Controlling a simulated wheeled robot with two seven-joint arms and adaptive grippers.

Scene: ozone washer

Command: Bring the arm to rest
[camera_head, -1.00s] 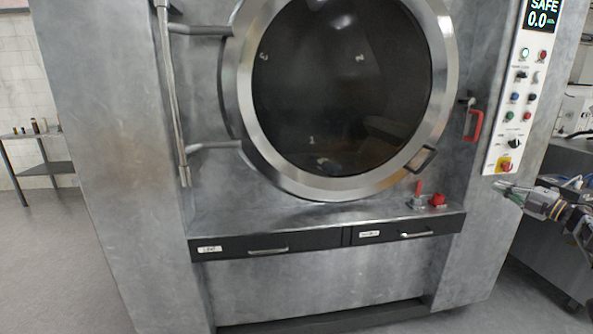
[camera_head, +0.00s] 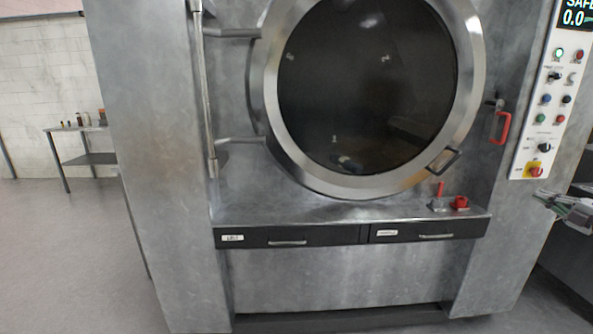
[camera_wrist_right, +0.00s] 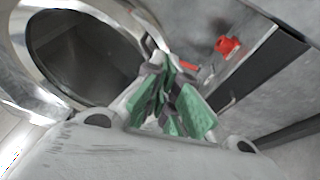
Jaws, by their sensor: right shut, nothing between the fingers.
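My right gripper (camera_head: 552,199) shows at the right edge of the head view, beside the washer's right panel and below the control panel. It is shut and empty. Its green-padded fingers (camera_wrist_right: 170,98) fill the middle of the right wrist view, with the washer's round door and drawer front beyond them. Most of my right arm is cut off by the frame edge in the head view. My left gripper is not in view.
The grey washer (camera_head: 160,150) has its round glass door (camera_head: 365,90) shut. Two drawers (camera_head: 290,236) are shut below a ledge holding a red valve (camera_head: 460,203). A control panel (camera_head: 545,110) is at right. A side table (camera_head: 85,129) stands at far left; open floor lies before it.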

